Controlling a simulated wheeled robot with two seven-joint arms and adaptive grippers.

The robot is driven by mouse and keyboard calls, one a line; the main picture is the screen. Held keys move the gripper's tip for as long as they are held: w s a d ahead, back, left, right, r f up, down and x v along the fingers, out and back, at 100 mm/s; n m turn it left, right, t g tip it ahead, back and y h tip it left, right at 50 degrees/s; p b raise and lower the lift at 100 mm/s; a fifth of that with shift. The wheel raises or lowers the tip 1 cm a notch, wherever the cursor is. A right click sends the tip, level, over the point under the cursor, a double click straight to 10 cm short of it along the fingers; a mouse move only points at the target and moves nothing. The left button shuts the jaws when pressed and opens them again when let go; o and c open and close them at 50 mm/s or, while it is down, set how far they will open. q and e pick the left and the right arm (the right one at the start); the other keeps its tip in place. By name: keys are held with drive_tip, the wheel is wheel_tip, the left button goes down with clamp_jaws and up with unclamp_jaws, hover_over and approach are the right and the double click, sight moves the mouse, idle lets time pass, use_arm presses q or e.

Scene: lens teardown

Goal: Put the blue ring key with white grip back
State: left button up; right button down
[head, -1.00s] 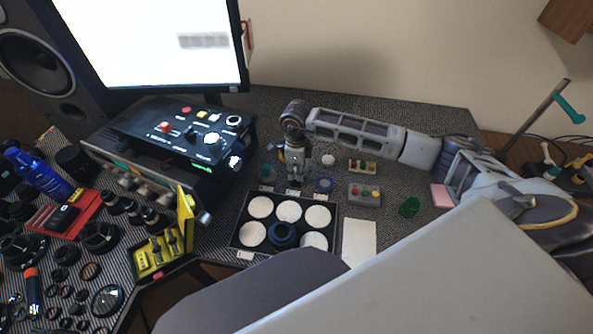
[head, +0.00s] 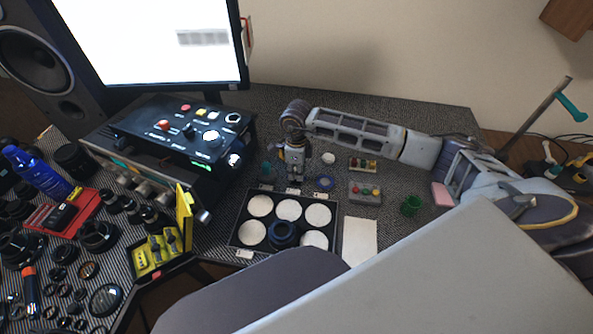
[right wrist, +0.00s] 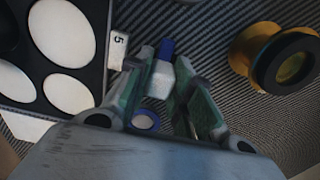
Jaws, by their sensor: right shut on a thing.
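The blue ring key with white grip (right wrist: 160,80) is between the fingers of my right gripper (right wrist: 163,92) in the right wrist view. Its white grip is held and its blue end points away from the palm. My right gripper (head: 295,176) points down behind the black tray (head: 236,232) in the head view, where the key cannot be made out clearly. The tray has several white round pads and small number labels; a label marked 5 (right wrist: 118,50) lies beside the held key in the right wrist view. My left gripper is not in view.
A yellow and black lens part (right wrist: 278,58) stands nearby. A grey button box (head: 365,198), green cup (head: 411,206) and white sheet (head: 359,240) are further right. A black control box (head: 165,140) stands left.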

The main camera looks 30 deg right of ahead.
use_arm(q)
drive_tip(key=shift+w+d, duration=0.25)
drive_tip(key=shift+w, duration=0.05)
use_arm(e)
drive_tip(key=shift+f, duration=0.15)
drive_tip(key=c, duration=1.3)
unclamp_jaws()
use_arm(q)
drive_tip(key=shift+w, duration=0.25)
use_arm(e)
drive_tip(key=shift+o, duration=0.2)
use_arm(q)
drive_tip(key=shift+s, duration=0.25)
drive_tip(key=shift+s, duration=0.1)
